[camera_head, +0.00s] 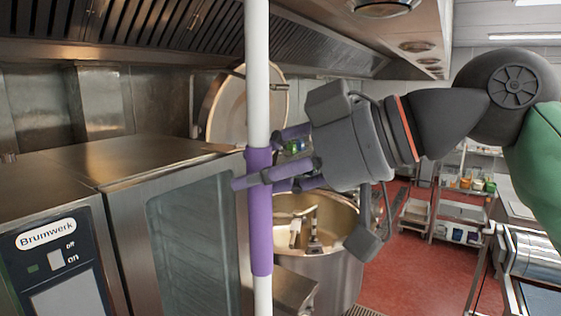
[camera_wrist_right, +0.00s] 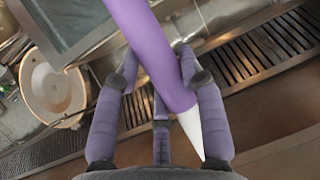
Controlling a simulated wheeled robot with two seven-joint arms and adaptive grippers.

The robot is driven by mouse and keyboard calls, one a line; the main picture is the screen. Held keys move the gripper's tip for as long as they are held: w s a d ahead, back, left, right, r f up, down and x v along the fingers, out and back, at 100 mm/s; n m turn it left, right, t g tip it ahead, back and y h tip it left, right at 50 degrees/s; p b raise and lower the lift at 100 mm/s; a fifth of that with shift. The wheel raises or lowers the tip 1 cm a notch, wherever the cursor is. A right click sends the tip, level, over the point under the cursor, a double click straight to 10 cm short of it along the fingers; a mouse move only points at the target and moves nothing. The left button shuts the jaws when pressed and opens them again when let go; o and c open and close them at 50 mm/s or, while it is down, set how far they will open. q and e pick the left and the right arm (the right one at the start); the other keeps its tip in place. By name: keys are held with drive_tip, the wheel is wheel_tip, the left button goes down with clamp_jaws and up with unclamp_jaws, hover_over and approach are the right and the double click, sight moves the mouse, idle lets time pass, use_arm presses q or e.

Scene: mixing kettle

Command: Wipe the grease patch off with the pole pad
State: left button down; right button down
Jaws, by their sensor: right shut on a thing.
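A white pole (camera_head: 257,75) with a purple grip sleeve (camera_head: 259,235) stands upright in the head view, running out of the top and bottom of the picture. My right gripper (camera_head: 262,175) is shut on the purple sleeve near its upper end. In the right wrist view the purple sleeve (camera_wrist_right: 150,45) lies between the fingers of my right gripper (camera_wrist_right: 160,85), with part of the white pole (camera_wrist_right: 192,130) beyond it. The pad on the pole is out of view. I see no clear grease patch. My left gripper is not in view.
A steel Brumwerk cabinet (camera_head: 120,172) stands left, close to the pole. Behind my right gripper is a mixing kettle (camera_head: 330,245) with its round lid (camera_head: 225,110) raised. A slatted hood (camera_head: 170,28) hangs above. Shelves (camera_head: 455,205) stand right, beyond open red floor (camera_head: 402,270).

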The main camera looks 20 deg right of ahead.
drive_tip(key=shift+w+d+p, duration=1.35)
drive_tip(key=shift+w+d, duration=4.5)
drive_tip(key=shift+d, duration=1.65)
drive_tip(key=s+a+b, duration=0.2)
drive_tip(key=s+a, duration=1)
drive_tip(key=a, duration=0.4)
drive_tip(key=shift+s+a+b, duration=0.15)
drive_tip(key=shift+s+b, duration=0.2)
drive_tip(key=shift+s, duration=0.05)
drive_tip(key=shift+f, duration=0.1)
